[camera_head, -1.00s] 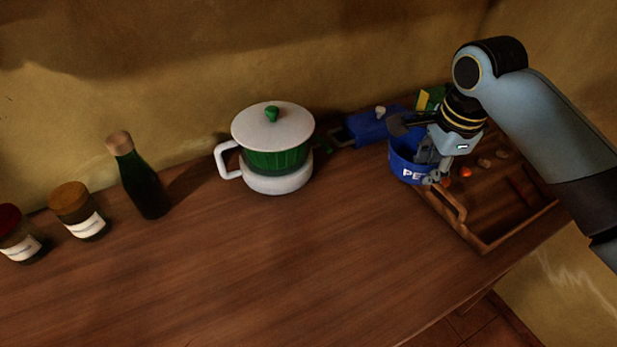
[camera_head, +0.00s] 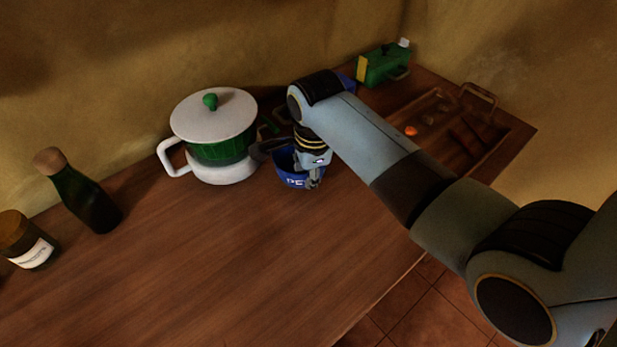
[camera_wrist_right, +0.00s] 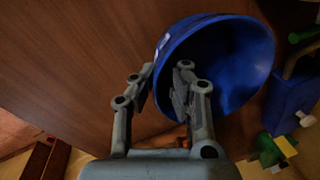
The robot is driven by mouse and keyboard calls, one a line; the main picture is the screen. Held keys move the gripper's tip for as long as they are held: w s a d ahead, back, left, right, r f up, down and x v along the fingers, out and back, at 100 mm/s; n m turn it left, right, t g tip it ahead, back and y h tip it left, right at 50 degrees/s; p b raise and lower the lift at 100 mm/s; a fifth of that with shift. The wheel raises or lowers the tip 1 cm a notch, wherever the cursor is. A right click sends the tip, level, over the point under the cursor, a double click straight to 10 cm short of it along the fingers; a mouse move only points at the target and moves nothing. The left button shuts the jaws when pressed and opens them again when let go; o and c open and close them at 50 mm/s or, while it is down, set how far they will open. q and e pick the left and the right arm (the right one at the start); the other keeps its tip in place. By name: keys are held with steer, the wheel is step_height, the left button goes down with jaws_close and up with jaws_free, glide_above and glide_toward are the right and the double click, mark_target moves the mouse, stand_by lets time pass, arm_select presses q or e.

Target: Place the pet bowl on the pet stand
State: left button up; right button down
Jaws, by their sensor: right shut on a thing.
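The blue pet bowl (camera_head: 287,176) with white letters is right of the white and green pot in the head view. My right gripper (camera_head: 314,180) is shut on its wall. In the right wrist view the bowl (camera_wrist_right: 232,62) is tilted towards the camera, and the fingers (camera_wrist_right: 163,80) pinch its near rim, one inside and one outside. I cannot tell how far the bowl is above the counter. I see nothing I can identify as the pet stand. My left gripper is not in view.
The lidded pot (camera_head: 214,140) stands close left of the bowl. A dark green bottle (camera_head: 84,198) and a jar (camera_head: 27,240) stand further left. A wooden tray (camera_head: 487,163) with small items and a green can (camera_head: 383,68) are right. The front middle of the counter is clear.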

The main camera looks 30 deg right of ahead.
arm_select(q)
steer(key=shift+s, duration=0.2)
arm_select(e)
steer(key=shift+w+f, duration=0.1)
steer(key=shift+f, duration=0.75)
steer(key=c, duration=1.4)
jaws_free()
steer(key=shift+c, duration=0.2)
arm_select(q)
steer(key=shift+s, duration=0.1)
